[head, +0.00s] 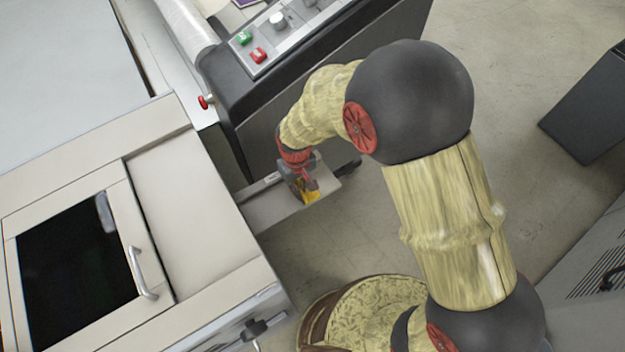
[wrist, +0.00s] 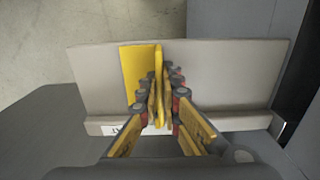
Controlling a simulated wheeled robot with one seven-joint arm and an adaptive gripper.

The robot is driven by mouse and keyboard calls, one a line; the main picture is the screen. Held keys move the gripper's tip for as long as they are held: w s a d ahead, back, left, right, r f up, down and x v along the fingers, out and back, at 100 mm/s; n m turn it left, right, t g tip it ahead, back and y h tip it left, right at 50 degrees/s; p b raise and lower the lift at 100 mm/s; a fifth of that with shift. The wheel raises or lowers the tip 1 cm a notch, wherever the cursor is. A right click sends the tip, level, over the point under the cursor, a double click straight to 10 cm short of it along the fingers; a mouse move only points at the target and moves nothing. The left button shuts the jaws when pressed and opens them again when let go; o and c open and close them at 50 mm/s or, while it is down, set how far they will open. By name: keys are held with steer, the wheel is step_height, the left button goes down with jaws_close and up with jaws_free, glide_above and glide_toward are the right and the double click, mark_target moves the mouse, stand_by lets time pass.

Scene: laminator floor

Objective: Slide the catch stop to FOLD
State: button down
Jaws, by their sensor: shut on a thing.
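The catch stop is a yellow piece (wrist: 135,70) with an upright fin, on a grey plate (wrist: 230,75) in the wrist view. In the head view a bit of the yellow stop (head: 311,195) shows below my gripper (head: 303,183). My gripper, also in the wrist view (wrist: 160,85), is shut on the stop's fin, with the fingers on both sides of it. A pale strip (wrist: 240,123) runs along the plate's near edge. Dark lettering on it is partly hidden by a finger, and I cannot read it whole. No FOLD mark is readable.
The laminator's control panel (head: 280,25) with green and red buttons stands behind my gripper. A beige cabinet (head: 190,200) with a dark window and a handle (head: 142,273) fills the left. A dark box (head: 590,110) stands at right. Open floor (head: 540,50) lies between.

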mark_target(286, 202)
steer(key=s+a, duration=0.1)
steer(key=a, duration=0.1)
steer(key=s+a, duration=0.1)
steer(key=shift+s+a, duration=0.35)
steer(key=c, duration=2.3)
jaws_free()
steer(key=shift+s+a, duration=0.15)
steer(key=shift+r, duration=0.55)
step_height(286, 202, up, 11)
